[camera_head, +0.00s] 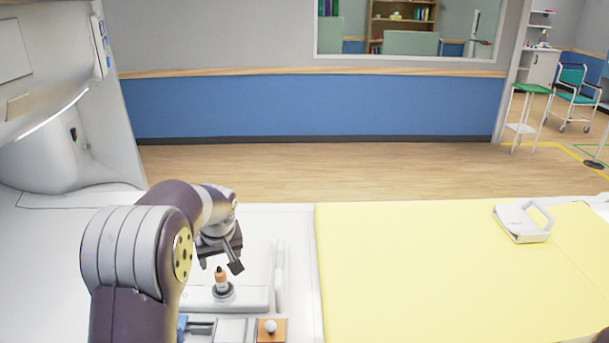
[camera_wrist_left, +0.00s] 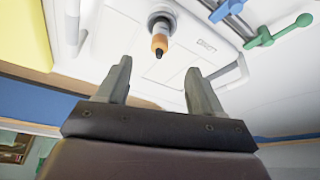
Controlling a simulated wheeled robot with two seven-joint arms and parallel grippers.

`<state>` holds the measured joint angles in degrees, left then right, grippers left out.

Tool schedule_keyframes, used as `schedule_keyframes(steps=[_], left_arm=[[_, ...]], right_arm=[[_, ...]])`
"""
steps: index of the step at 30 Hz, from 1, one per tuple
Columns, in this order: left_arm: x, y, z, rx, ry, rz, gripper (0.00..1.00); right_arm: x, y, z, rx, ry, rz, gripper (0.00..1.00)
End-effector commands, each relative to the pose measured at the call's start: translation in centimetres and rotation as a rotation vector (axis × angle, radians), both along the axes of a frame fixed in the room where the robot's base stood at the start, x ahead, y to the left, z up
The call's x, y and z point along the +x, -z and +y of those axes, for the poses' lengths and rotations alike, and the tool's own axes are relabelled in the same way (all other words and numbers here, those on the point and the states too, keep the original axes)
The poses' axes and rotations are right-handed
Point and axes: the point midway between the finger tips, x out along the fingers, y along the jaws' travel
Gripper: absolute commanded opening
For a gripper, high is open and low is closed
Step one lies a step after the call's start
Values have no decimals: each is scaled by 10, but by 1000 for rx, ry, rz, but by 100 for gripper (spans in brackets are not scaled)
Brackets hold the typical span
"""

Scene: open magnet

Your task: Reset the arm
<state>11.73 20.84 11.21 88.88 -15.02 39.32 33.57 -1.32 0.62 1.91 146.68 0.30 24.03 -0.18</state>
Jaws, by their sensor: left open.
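My left gripper (camera_head: 223,262) is open and empty. In the head view it hangs just above a small orange-and-white upright piece with a dark tip (camera_head: 221,281) on the white panel. In the left wrist view the two fingers (camera_wrist_left: 157,88) stand apart, and the orange piece (camera_wrist_left: 160,42) shows beyond them, between their lines and apart from both. My left arm comes in from the left and hides part of the panel. My right gripper does not show.
A white upright handle (camera_head: 280,272) stands right of the gripper. Green and blue levers (camera_wrist_left: 290,30) show in the wrist view. A knob on an orange plate (camera_head: 270,328) sits in front.

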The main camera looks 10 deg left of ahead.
Motion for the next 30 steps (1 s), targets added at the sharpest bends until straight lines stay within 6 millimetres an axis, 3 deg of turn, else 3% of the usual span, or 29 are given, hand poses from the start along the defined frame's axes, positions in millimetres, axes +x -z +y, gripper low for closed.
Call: schedule_keyframes(steps=[2, 5, 12, 15, 17, 30], left_arm=[[0, 5, -3, 13, 74, 9, 66], [-40, 38, -24, -13, 217, 101, 66], [-187, 72, -109, -86, 548, 253, 66], [-229, 75, -127, -105, 594, 281, 66], [-242, 73, -134, -106, 613, 284, 66], [-239, 68, -139, -96, 636, 266, 66]], right_arm=[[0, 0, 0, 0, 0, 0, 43], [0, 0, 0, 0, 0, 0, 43], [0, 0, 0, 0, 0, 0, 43], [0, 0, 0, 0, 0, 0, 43], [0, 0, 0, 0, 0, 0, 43], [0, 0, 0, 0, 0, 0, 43]])
